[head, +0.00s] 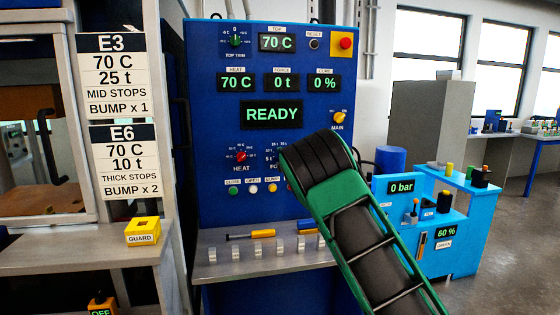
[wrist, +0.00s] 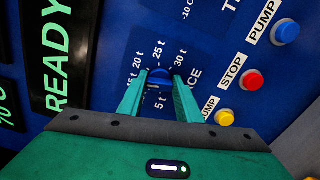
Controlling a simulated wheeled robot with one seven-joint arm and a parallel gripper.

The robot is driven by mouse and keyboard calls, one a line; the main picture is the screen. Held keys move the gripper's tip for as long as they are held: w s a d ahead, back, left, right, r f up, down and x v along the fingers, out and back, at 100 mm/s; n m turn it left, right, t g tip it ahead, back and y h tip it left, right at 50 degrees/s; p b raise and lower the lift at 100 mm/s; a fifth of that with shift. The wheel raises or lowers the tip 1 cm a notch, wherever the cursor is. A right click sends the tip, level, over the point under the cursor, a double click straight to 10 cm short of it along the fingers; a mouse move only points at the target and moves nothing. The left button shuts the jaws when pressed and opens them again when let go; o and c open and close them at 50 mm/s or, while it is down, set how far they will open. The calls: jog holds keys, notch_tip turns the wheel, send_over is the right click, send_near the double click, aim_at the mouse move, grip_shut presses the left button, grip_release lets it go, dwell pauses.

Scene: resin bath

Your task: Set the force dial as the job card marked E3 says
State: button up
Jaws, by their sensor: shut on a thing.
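The job card marked E3 (head: 113,74) hangs at the left in the head view and reads 70 C, 25 t, mid stops, bump x 1. My gripper (wrist: 160,82) is shut on the force dial (wrist: 159,76), a small blue knob in the wrist view, with one finger on each side. The scale around the dial shows 5 t, 15 t, 20 t, 25 t and 30 t marks. I cannot tell surely which mark the knob points to. In the head view my arm hides the dial and my fingertips.
The blue press panel (head: 210,190) shows READY, heat 70 C, force 0 t and cure 0 %. Pump (wrist: 286,32), stop (wrist: 251,80) and bump (wrist: 225,117) buttons sit near my right finger. The E6 card (head: 124,162) reads 10 t. A grey shelf (head: 225,270) juts out below.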

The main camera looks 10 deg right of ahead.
jog(key=shift+s+d+f+m, duration=0.1)
jog(key=shift+f+m, duration=0.15)
jog(key=shift+m, duration=2.35)
jog(key=shift+w+a+f+m, duration=0.1)
jog(key=shift+f+m, duration=0.15)
jog(key=shift+m, duration=2.35)
jog(key=shift+s+d+f+m, duration=0.1)
jog(key=shift+f+m, duration=0.15)
jog(key=shift+m, duration=2.35)
jog(key=o, duration=1)
jog(key=shift+o, duration=0.2)
jog(key=shift+r, duration=0.2)
